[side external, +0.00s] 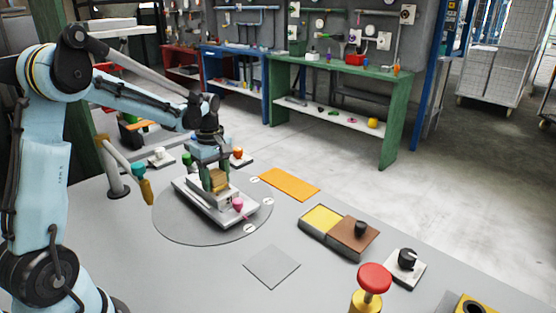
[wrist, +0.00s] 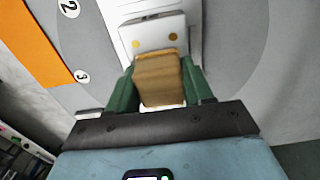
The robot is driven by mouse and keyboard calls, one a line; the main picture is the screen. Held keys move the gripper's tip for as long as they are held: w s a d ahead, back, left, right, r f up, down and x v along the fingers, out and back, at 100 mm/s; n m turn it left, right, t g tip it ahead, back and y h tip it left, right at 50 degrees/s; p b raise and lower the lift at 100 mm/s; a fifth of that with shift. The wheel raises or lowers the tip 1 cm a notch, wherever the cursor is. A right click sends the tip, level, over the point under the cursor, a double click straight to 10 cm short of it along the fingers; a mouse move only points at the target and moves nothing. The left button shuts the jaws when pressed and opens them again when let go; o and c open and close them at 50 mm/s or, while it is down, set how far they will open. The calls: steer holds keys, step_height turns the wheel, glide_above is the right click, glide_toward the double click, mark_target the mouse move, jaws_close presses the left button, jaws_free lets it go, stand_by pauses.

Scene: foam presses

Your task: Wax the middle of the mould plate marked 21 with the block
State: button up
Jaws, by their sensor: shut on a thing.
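My gripper (side external: 213,178) is shut on a tan block (side external: 218,183), held between its green fingers. The block also shows between the fingers in the wrist view (wrist: 159,80). It is over a long pale mould plate (side external: 187,187) on a round grey turntable (side external: 172,226). A white piece with two gold dots (wrist: 153,38) lies just beyond the block in the wrist view. I cannot tell whether the block touches the plate. No number 21 is readable, and my gripper hides part of the plate. A pink knob (side external: 238,204) stands at the plate's near end.
Round number tags lie on the turntable's edge. An orange sheet (side external: 289,184), a yellow-and-brown box (side external: 338,232), a black dial (side external: 407,260) and a red button (side external: 374,278) lie to the right. A stand with a hanging tool (side external: 146,190) is left. Bare bench surrounds a grey square (side external: 272,267).

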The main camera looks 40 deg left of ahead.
steer(key=shift+d, duration=1.1)
steer(key=shift+a, duration=3.85)
steer(key=shift+d, duration=3.95)
steer(key=shift+a, duration=4)
step_height(320, 180, up, 8)
steer(key=shift+d, duration=0.15)
